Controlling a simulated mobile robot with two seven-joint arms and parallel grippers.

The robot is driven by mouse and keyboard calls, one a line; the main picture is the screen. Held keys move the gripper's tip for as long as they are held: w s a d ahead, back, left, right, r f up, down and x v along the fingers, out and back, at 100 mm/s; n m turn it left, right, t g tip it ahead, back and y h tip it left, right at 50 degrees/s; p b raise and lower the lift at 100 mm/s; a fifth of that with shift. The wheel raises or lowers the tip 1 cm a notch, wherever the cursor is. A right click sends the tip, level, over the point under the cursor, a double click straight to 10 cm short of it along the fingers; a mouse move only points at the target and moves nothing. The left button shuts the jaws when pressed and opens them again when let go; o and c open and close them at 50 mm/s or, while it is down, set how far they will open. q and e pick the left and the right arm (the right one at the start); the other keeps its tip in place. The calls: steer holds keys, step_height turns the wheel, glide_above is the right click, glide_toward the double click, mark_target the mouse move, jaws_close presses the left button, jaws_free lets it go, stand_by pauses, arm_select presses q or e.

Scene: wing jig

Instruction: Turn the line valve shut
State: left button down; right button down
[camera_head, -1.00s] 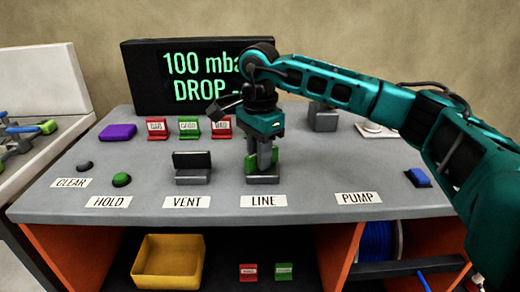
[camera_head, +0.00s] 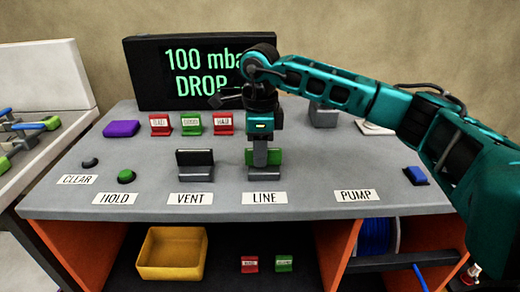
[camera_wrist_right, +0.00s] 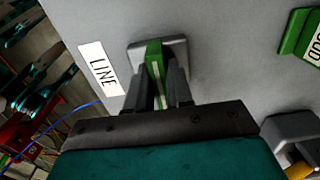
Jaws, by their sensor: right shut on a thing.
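The line valve has a green handle (camera_head: 276,157) on a grey base (camera_head: 263,176), just behind the LINE label (camera_head: 264,198). The handle stands crosswise, its broad face toward the front, much like the dark vent handle (camera_head: 194,158) to its left. My right gripper (camera_head: 260,158) comes down from above and is shut on the green handle, hiding its middle. In the right wrist view the handle (camera_wrist_right: 154,58) sits between the two dark fingers (camera_wrist_right: 161,88). My left gripper is not in view.
A dark display (camera_head: 180,75) reads "100 mba", "DROP", partly hidden by my right arm. Red and green tags (camera_head: 191,124), a purple block (camera_head: 122,129), a green button (camera_head: 126,177) and a blue switch (camera_head: 416,176) are on the console. A yellow bin (camera_head: 171,253) is below.

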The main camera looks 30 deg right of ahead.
stand_by(0.4)
steer(key=c, duration=1.4)
jaws_free()
steer(key=o, duration=0.3)
step_height(320, 180, up, 13)
steer(key=p, duration=0.1)
